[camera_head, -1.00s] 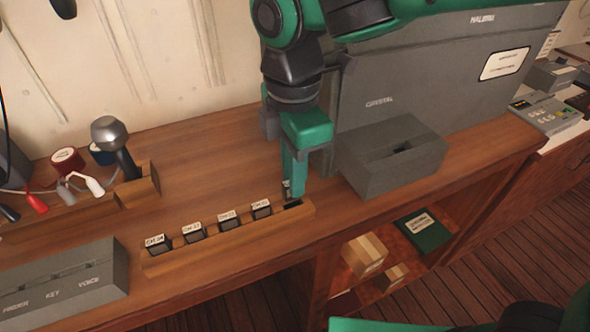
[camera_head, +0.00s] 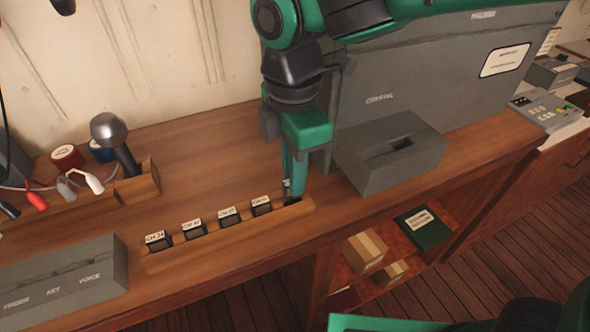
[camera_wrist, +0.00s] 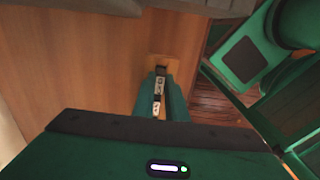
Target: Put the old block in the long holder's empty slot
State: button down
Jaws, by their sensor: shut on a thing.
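The long holder (camera_head: 225,243) is a wooden bar on the bench with several dark blocks with white labels standing in its slots. My gripper (camera_head: 293,190) points down over the holder's right-end slot. It is shut on a small dark block with a white label, the old block, which shows between the fingers in the wrist view (camera_wrist: 158,88). The fingers hide most of the block in the head view. Its lower end is at the slot, but I cannot tell how deep it sits.
A grey box with FINDER, KEY and VOICE slots (camera_head: 65,285) is at the front left. A knobbed handle (camera_head: 115,140) stands in a wooden block behind the holder.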

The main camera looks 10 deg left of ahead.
jog(key=shift+f, duration=1.1)
dwell(3.0)
jog(key=c, duration=1.7)
grip_release()
notch_tip(320, 180, up, 11)
jog(key=shift+w+f, duration=0.1)
jog(key=shift+f, duration=0.05)
